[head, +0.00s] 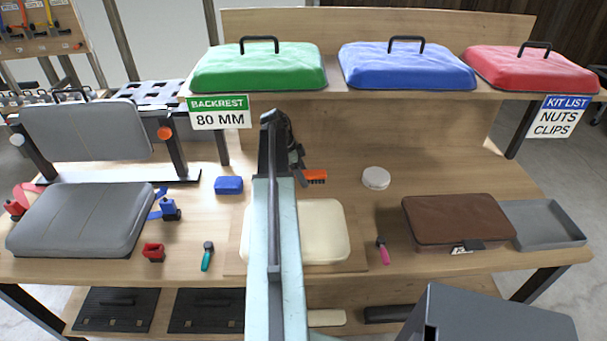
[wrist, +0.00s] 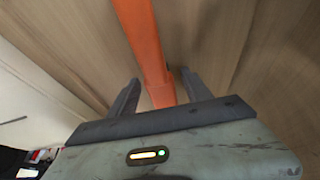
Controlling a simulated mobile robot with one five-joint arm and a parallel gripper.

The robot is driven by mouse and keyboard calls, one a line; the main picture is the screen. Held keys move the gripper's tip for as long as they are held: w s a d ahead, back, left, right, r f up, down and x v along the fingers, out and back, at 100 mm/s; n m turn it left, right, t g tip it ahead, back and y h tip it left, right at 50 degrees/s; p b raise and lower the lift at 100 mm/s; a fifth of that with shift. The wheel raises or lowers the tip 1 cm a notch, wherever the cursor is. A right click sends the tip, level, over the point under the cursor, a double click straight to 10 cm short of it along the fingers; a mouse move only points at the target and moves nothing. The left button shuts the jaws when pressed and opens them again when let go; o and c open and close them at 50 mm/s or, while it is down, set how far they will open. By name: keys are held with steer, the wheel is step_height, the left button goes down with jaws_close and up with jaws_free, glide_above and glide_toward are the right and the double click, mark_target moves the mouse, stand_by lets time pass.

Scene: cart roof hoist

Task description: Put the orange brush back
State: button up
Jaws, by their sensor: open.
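The orange brush (head: 316,176) lies on the bench, just right of my arm's far end in the head view. Its dark bristles show along its lower edge, and my arm hides its left part. In the wrist view, a long orange bar, the brush's handle (wrist: 148,45), runs down between my two fingers. My gripper (wrist: 160,76) is open, with one finger on each side of the handle and a gap on the left. I cannot tell whether the right finger touches it. In the head view the fingers are mostly hidden behind my arm.
A cream pad (head: 325,232) on a wooden board lies in front of the brush. A white round tin (head: 376,178) is to the right, a blue block (head: 229,185) to the left. A brown cushion (head: 457,222) and grey tray (head: 545,225) stand farther right. A shelf with coloured cushions is behind.

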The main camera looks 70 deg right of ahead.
steer(key=shift+w+r+p, duration=0.1)
steer(key=shift+r+p, duration=0.45)
steer(key=shift+r, duration=0.2)
steer(key=w+a, duration=0.1)
steer(key=w, duration=0.2)
steer(key=w+a, duration=0.2)
steer(key=w, duration=0.2)
steer(key=w+a, duration=0.1)
steer(key=w, duration=0.3)
steer(key=shift+w+a+f, duration=0.1)
steer(key=shift+w+a, duration=0.1)
steer(key=shift+a, duration=0.1)
